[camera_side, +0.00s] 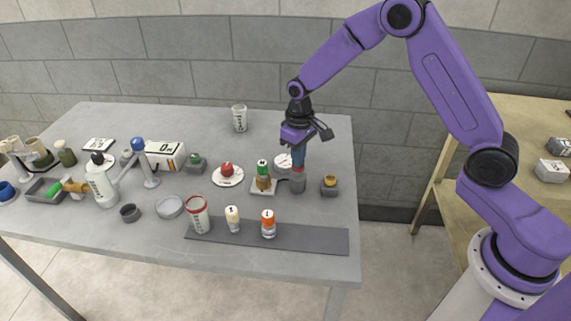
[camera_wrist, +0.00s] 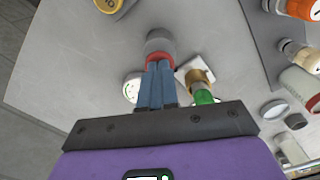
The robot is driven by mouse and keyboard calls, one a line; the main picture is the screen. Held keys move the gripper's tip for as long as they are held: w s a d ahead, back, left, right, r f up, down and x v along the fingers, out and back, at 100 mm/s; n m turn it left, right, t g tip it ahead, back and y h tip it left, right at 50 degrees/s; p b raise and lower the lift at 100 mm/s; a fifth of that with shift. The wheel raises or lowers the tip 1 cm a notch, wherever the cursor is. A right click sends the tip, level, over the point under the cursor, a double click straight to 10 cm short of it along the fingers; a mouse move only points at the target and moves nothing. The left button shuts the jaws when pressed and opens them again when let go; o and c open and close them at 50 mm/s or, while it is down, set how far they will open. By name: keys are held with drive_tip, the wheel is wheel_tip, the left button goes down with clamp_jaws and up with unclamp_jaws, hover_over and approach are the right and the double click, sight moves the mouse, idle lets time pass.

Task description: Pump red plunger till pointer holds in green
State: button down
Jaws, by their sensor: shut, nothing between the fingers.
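The red plunger (camera_wrist: 159,58) shows in the wrist view as a red ring on top of a grey cylinder (camera_wrist: 160,42). My gripper (camera_wrist: 157,68) is shut, its blue fingers together right at the red top; whether they touch it I cannot tell. In the side view my gripper (camera_side: 298,168) points down over the grey cylinder (camera_side: 297,185) and hides most of the red top. A round white gauge (camera_wrist: 131,87) with some green on its face is partly hidden by the fingers. It also shows behind the gripper in the side view (camera_side: 282,161). Its pointer is too small to read.
A brass fitting with a green top (camera_side: 263,172) stands close left of the cylinder. A grey block with a brass knob (camera_side: 329,186) is close right. A red knob on a white disc (camera_side: 227,171) is further left. A dark strip (camera_side: 310,237) lies in front.

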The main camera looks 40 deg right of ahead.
drive_tip(key=shift+f, duration=1.05)
drive_tip(key=shift+r, duration=3.8)
